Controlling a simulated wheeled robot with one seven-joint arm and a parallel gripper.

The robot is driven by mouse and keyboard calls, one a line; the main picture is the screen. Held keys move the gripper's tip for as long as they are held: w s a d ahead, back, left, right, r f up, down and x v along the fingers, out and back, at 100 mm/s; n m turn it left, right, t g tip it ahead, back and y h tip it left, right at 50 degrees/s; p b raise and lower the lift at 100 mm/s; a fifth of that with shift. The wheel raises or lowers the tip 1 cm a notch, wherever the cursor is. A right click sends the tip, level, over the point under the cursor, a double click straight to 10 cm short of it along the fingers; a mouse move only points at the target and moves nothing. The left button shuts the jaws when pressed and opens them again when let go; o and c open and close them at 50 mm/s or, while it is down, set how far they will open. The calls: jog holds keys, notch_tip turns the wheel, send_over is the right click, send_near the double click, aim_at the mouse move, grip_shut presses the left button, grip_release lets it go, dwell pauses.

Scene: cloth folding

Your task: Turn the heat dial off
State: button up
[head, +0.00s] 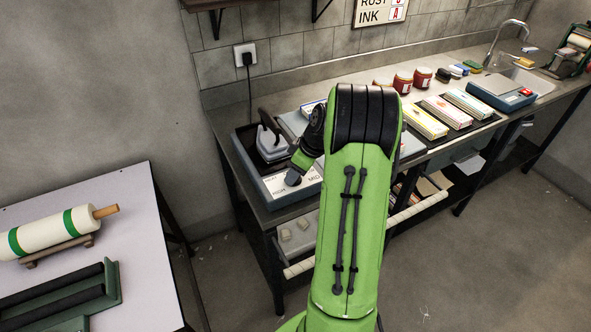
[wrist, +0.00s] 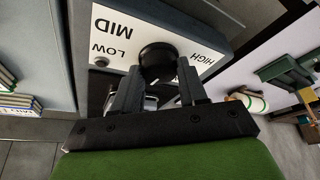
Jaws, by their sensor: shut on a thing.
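The heat dial (wrist: 158,58) is a round black knob on a white label panel (wrist: 113,38) in the wrist view. The words LOW, MID and HIGH are printed around it. My gripper (wrist: 158,80) has one finger on each side of the knob and is shut on it. Which mark the dial points to cannot be made out. In the head view my gripper (head: 295,174) reaches down to the front panel of the blue-grey unit (head: 252,172) at the bench's left end. An iron-like tool (head: 270,140) stands in that unit. The knob itself is largely hidden there.
The bench (head: 228,95) runs right to a sink (head: 530,78). Boxes (head: 445,112), red jars (head: 422,76) and a blue device (head: 500,92) stand on it. A plug (head: 247,58) with a cable is on the wall. A white table (head: 130,215) with a roller is at left.

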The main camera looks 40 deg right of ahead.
jog(key=shift+n+g, duration=0.3)
jog(key=shift+n, duration=0.4)
jog(key=shift+y, duration=0.3)
jog(key=o, duration=1)
jog(key=shift+o, duration=0.2)
jog(key=p+v, duration=0.4)
jog(key=v, duration=1.1)
jog(key=shift+s+r+p, duration=0.2)
jog(key=shift+r+p, duration=0.15)
jog(key=shift+d, duration=0.15)
